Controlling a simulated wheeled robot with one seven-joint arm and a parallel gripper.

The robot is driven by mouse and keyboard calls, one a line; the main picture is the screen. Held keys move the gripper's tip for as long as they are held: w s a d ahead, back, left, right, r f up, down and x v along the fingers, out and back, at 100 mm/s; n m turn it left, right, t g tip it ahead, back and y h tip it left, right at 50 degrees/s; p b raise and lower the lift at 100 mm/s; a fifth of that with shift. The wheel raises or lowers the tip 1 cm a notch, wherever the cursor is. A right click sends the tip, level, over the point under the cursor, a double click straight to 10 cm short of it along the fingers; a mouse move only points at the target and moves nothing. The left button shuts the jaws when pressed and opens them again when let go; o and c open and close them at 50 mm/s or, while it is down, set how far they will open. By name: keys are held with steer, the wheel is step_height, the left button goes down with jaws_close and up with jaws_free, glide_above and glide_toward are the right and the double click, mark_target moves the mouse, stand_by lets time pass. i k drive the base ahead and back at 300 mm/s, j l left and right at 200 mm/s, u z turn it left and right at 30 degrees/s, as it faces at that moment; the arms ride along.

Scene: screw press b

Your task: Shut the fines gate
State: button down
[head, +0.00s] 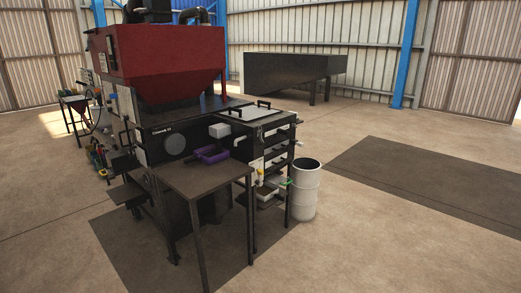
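The screw press (178,137) stands left of centre in the head view, a black machine body under a large red hopper (165,55). I cannot tell which part is the fines gate. Small fittings show on the front right of the machine, including a yellow part (260,172) and a green part (285,182), too small to make out. A purple tray-like piece (212,154) sits at the back of a dark table (205,178) against the machine. My gripper is not in view.
A pale open drum (305,190) stands right of the machine's shelved section (272,160). The dark table's legs stand in front. A large dark trough (290,73) stands at the back. The floor (400,230) at the right and front right is clear, with a flat dark patch (430,175).

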mark_target(277, 180)
steer(key=i+z, duration=0.15)
steer(key=i, duration=0.95)
steer(key=i+j+z, duration=0.1)
steer(key=i, duration=1)
steer(key=i+u, duration=0.35)
steer(key=i, duration=0.2)
steer(key=i+u, duration=0.4)
steer(key=i, duration=0.2)
steer(key=i+l+u, duration=0.35)
steer(key=i, duration=0.15)
